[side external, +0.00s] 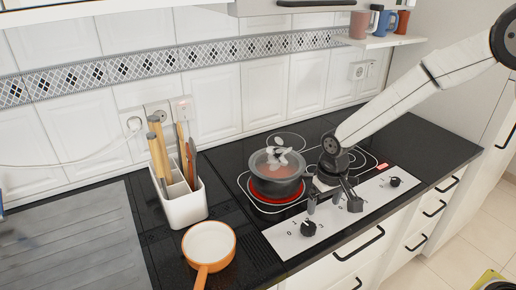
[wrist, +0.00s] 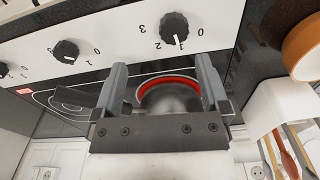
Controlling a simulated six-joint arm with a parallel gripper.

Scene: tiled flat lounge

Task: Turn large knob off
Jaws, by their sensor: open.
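The large knob is not labelled as such. The black knob (side external: 308,228) nearest the glowing burner sits at the left end of the white control panel (side external: 345,214). A middle knob (side external: 355,204) and a right knob (side external: 395,181) share the panel. My gripper (side external: 332,203) is open and empty, pointing down over the panel. In the wrist view its two fingers (wrist: 161,62) are spread apart, and I see no contact with a knob.
An orange pan (side external: 209,245) and a white utensil holder (side external: 183,205) stand left of the hob. Mugs stand on a shelf (side external: 380,42) above.

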